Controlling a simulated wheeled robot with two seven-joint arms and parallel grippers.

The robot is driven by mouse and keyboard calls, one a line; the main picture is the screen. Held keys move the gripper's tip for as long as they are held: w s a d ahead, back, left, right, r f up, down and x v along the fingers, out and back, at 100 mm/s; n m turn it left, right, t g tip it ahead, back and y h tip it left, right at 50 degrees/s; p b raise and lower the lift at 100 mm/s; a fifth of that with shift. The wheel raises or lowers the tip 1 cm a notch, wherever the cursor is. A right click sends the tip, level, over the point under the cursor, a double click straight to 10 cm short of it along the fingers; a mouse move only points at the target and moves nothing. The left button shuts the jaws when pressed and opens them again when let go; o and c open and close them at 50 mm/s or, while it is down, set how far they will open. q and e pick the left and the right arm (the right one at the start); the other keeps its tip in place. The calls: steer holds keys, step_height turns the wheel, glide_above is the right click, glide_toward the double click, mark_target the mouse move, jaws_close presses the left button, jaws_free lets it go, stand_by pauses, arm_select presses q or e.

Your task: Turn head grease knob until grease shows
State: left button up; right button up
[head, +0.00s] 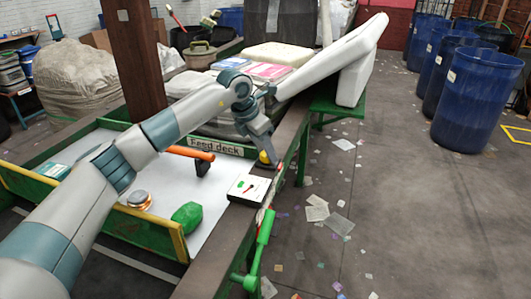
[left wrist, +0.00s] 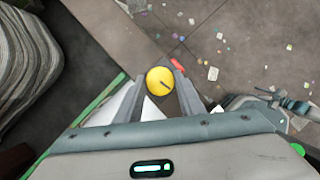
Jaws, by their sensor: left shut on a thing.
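The grease knob (head: 264,158) is a small yellow round knob at the right edge of the feed deck, above a dark base. My left gripper (head: 266,149) reaches down onto it from above and is shut on it. In the left wrist view the yellow knob (left wrist: 160,80) sits between the two grey fingers, with a dark line mark on its top. I cannot make out any grease around it; the fingers hide part of the knob. My right gripper is not in view.
An orange-handled tool (head: 192,153), a green lump (head: 187,216) and a round tin (head: 139,199) lie on the deck. Paper scraps litter the floor; blue barrels (head: 477,103) stand right.

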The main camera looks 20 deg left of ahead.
mark_target(261, 160)
arm_select(q)
steer(key=o, duration=1)
steer(key=shift+o, duration=0.2)
steer(key=shift+r, duration=0.15)
steer(key=shift+s+a+r, duration=0.1)
steer(key=shift+a+r, duration=0.05)
steer(key=shift+r, duration=0.05)
steer(key=b+v, duration=0.1)
steer(key=v, duration=0.2)
steer(key=b+v, duration=0.2)
steer(key=v, duration=1.1)
steer(key=shift+r, duration=0.3)
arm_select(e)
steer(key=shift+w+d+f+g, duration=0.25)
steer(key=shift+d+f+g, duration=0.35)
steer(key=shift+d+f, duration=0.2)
arm_select(q)
steer(key=shift+s+a, duration=0.1)
steer(key=shift+a, duration=0.05)
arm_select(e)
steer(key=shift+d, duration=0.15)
